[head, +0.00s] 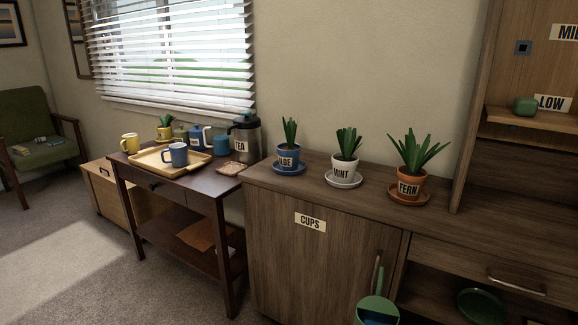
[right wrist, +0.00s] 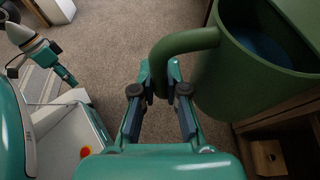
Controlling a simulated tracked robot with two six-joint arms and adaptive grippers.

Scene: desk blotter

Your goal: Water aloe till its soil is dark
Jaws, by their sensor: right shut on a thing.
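The aloe (head: 289,134) stands upright in a blue pot labelled ALOE (head: 287,158), on a blue saucer (head: 289,169) on the wooden cabinet. Its soil is too small and hidden to judge for colour. A green can (head: 376,303) shows at the bottom of the head view, in front of and below the cabinet top, with blue water inside. In the right wrist view my right gripper (right wrist: 160,86) is shut on the handle of this green can (right wrist: 210,85). The can is apart from the aloe.
A mint (head: 346,169) in a white pot and a fern (head: 409,185) in a terracotta pot stand right of the aloe. A dark side table (head: 178,197) at left holds a tray (head: 150,160), mugs and a TEA flask (head: 244,138). The cabinet's front edge is clear.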

